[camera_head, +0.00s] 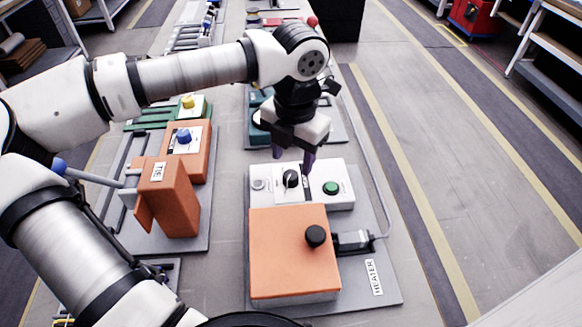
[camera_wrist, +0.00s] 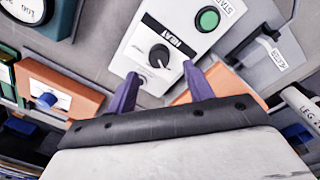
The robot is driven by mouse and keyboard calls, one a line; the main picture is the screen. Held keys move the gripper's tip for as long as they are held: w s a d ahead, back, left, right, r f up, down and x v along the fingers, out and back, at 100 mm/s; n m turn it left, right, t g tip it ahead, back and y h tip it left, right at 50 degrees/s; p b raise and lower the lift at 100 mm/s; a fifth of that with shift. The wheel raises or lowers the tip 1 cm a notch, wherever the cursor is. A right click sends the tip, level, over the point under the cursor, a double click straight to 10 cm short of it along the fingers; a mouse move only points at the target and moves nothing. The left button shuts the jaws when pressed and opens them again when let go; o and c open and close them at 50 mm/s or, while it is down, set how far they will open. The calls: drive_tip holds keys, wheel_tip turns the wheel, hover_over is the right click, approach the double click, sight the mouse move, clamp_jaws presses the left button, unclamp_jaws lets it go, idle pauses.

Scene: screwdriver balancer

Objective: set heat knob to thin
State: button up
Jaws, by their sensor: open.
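The heat knob (camera_head: 290,178) is a round black knob with a white pointer line, on a white control panel (camera_head: 260,199). It also shows in the wrist view (camera_wrist: 160,56), beside a black label reading HEAT. The setting marks are too small to read. My gripper (camera_head: 293,162) is open, with its two purple fingers above the panel's back edge. In the wrist view my fingers (camera_wrist: 157,88) are apart, and the knob lies beyond and between them, untouched. The panel belongs to the heater (camera_head: 289,253), an orange-topped box with a HEATER label.
A green button (camera_head: 331,188) is right of the knob. The orange TIE machine (camera_head: 168,199) stands left. A grey gap separates the two stations.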

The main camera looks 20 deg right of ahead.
sight(291, 175)
wheel_tip(291, 175, down, 5)
drive_tip(key=shift+w+r, duration=0.1)
drive_tip(key=shift+w, duration=0.05)
drive_tip(key=c, duration=1)
